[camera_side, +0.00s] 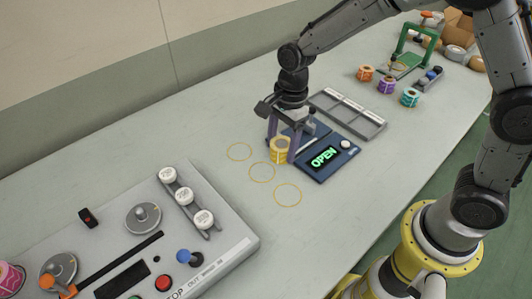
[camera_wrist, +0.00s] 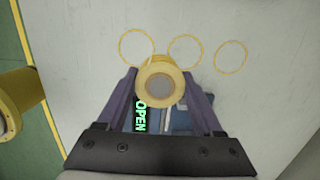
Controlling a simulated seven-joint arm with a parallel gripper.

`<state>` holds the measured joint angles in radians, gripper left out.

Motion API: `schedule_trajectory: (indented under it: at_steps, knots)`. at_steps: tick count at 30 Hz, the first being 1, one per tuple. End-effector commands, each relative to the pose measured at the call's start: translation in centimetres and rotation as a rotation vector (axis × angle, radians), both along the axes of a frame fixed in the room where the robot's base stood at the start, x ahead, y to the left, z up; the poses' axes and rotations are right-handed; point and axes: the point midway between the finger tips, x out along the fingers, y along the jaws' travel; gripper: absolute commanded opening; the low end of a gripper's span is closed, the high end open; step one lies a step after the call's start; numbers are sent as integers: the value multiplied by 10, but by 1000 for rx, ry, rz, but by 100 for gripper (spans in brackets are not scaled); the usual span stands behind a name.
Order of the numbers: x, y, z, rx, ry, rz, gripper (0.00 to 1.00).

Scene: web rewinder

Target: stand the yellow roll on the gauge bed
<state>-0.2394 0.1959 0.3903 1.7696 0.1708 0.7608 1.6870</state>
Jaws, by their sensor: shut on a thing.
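The yellow roll (camera_side: 280,149) is gripped between the two purple fingers of my gripper (camera_side: 282,146) in the side view. The roll is upright at the left edge of the blue gauge (camera_side: 322,158), whose green display reads OPEN. In the wrist view the gauge (camera_wrist: 180,121) lies behind the roll and is partly hidden by it and the fingers. I cannot tell whether the roll touches the surface below.
Three yellow circles (camera_side: 262,171) mark the table left of the gauge. A grey tray (camera_side: 347,113) lies behind it. Orange, purple and teal rolls (camera_side: 387,85) and a green frame (camera_side: 412,52) stand at back right. The rewinder panel (camera_side: 150,240) fills the front left.

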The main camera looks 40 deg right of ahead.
Motion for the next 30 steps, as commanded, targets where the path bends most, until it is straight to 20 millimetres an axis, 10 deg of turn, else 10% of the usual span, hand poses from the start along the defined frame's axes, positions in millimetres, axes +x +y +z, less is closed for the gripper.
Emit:
schedule_trajectory:
  at_steps: [15,30]
  knots:
    - [-76,-24,33,-1,3,-6,10]
    - [-58,-110,48,0,8,-456,10]
